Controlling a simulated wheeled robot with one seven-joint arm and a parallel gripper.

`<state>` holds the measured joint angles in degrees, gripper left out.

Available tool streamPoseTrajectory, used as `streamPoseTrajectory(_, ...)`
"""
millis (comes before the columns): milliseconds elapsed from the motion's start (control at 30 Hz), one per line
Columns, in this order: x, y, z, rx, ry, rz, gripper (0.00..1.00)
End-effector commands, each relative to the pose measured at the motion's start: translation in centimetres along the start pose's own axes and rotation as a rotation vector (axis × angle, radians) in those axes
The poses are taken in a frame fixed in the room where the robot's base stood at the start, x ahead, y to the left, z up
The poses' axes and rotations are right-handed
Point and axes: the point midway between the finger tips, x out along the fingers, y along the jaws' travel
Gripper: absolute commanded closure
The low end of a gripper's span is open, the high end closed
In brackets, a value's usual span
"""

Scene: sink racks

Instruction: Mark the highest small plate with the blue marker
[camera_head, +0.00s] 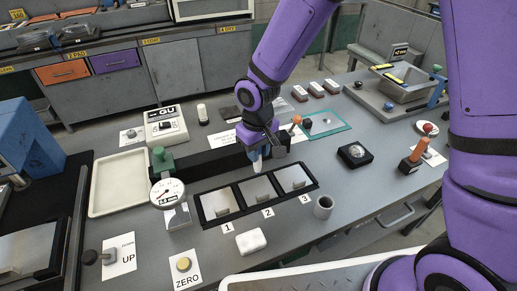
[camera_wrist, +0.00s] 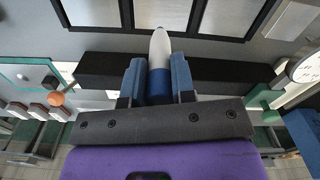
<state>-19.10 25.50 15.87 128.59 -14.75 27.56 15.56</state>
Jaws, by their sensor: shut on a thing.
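My gripper (camera_head: 263,148) is shut on a blue and white marker (camera_head: 257,165), its white end pointing down over the bench. In the wrist view, the marker (camera_wrist: 159,50) stands between the two blue fingers. Three small grey plates sit in a black frame (camera_head: 233,217): plate 1 (camera_head: 214,208), plate 2 (camera_head: 254,193) and plate 3 (camera_head: 290,181). The marker's tip is above and behind plate 2, apart from it. The wrist view shows the plates along its top edge, partly cut off. I cannot tell which plate is highest, and I see no mark on them.
A dial gauge (camera_head: 168,194) on a green-knobbed stand is left of the plates. A white block (camera_head: 251,241) and a grey cup (camera_head: 323,207) stand in front. A long black block (camera_head: 205,165) lies behind. A white tray (camera_head: 119,182) is further left.

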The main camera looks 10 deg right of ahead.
Motion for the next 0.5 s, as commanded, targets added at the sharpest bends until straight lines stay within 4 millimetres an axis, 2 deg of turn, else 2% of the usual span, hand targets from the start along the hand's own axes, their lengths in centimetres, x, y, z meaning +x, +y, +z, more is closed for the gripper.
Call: streamPoseTrajectory(500, 4.5, -0.1, 0.0, 0.0, -0.002, -0.001, 1.0)
